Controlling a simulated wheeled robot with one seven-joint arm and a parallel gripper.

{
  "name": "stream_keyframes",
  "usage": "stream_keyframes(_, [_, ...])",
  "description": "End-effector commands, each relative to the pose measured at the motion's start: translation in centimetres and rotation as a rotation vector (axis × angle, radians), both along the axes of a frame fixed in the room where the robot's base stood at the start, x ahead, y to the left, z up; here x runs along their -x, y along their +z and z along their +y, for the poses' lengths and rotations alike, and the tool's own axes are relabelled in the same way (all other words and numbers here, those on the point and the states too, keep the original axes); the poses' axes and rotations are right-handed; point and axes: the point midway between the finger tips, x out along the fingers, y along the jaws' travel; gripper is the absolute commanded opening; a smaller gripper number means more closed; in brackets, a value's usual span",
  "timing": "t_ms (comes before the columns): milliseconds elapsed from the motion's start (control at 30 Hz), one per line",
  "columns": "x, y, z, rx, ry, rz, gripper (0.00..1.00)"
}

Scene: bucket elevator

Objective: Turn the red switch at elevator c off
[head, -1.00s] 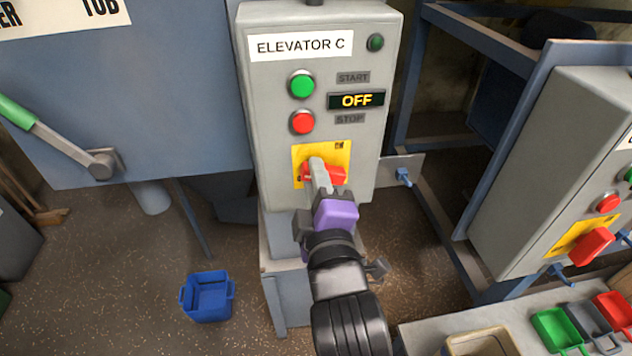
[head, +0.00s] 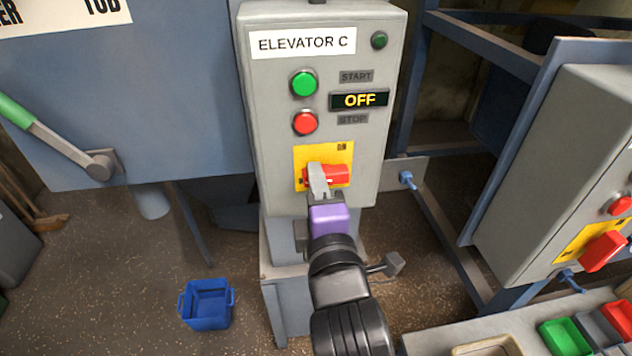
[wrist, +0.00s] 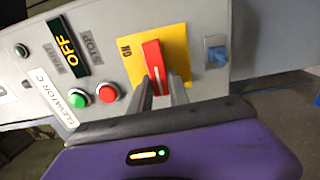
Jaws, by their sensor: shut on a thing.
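The red switch (head: 339,175) sits on a yellow plate (head: 341,152) low on the grey elevator C panel. Its handle lies about level across the plate. In the wrist view the red switch (wrist: 152,58) has a white line along it, and the ON mark is on the panel's upper side of the plate. My gripper (head: 317,172) is at the switch, fingers shut on the handle. In the wrist view my gripper's (wrist: 160,88) two fingers straddle the handle's near end. The fingers hide the left part of the switch in the head view. The display (head: 359,100) reads OFF.
Green (head: 303,83) and red (head: 305,123) buttons are above the switch. A blue hook (head: 407,179) is right of the panel. Another panel (head: 540,170) with a red switch stands at right. A blue bucket (head: 207,304) is on the floor at left.

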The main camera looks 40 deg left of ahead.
Motion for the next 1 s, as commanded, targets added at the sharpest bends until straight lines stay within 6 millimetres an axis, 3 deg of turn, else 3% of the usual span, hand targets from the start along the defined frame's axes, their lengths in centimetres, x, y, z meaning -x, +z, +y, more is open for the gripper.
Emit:
stream_keyframes(100, [0.1,-0.2,0.1,0.004,0.001,0.002,0.00])
stream_keyframes(133, [0.1,-0.2,0.1,0.004,0.001,0.001,0.28])
stream_keyframes(200, [0.1,-0.2,0.1,0.004,0.001,0.002,0.41])
stream_keyframes(233, [0.1,-0.2,0.1,0.003,0.001,0.001,0.44])
stream_keyframes(633, [0.5,-0.2,-0.5,0.000,0.000,0.001,0.44])
stream_keyframes(1000, [4.1,-0.3,-4.8,0.000,-0.001,0.004,0.44])
